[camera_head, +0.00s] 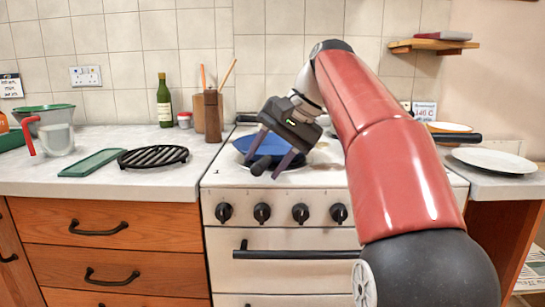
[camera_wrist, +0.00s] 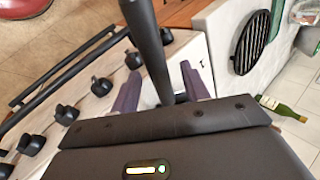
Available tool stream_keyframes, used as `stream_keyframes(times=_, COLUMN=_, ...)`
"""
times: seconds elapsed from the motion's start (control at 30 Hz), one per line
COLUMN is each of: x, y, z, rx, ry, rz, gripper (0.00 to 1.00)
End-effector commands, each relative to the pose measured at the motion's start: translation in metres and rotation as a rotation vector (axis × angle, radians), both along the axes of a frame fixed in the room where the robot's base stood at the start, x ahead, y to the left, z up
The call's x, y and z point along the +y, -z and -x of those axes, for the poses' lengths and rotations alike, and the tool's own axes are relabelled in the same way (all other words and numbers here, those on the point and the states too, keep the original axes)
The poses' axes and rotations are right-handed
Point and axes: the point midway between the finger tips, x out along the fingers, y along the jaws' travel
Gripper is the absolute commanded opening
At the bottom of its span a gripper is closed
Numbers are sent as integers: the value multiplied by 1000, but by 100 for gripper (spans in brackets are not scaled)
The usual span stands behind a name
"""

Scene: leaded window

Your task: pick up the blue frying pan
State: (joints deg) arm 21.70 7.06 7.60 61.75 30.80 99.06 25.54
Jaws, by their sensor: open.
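The blue frying pan (camera_head: 268,144) sits on the white stove top, partly hidden by my gripper. Its dark handle (camera_head: 258,167) points toward the front of the stove. In the wrist view the handle (camera_wrist: 147,30) runs as a thick dark bar between the fingers; the pan's bowl is hidden there. My gripper (camera_head: 262,169) is open over the handle side of the pan. In the wrist view its two purple-grey fingers (camera_wrist: 158,72) stand apart, one on each side of the handle. I cannot tell whether either finger touches it.
The stove (camera_head: 225,182) has black knobs along its front. Left on the counter are a black round grate (camera_head: 153,156), a green board (camera_head: 92,163), a green bottle (camera_head: 164,103) and a brown mill (camera_head: 212,118). A white plate (camera_head: 494,161) lies on the right.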

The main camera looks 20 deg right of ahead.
Motion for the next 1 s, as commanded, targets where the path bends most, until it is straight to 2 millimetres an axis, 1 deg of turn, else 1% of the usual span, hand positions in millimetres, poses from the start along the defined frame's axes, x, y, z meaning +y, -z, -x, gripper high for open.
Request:
stream_keyframes(times=0.03, x=3, y=8, z=-1, rx=1, ry=-1, rz=0, gripper=46)
stream_keyframes(times=0.1, x=6, y=12, z=-3, rx=0, ry=-1, rz=0, gripper=46)
stream_keyframes(times=0.37, x=8, y=14, z=-4, rx=-1, ry=0, rz=1, gripper=46)
stream_keyframes(times=0.47, x=8, y=14, z=-4, rx=-1, ry=0, rz=1, gripper=35)
stream_keyframes(times=0.73, x=8, y=13, z=-4, rx=-1, ry=0, rz=1, gripper=0)
stream_keyframes(times=1.0, x=8, y=12, z=-4, rx=-6, ry=-1, rz=2, gripper=0)
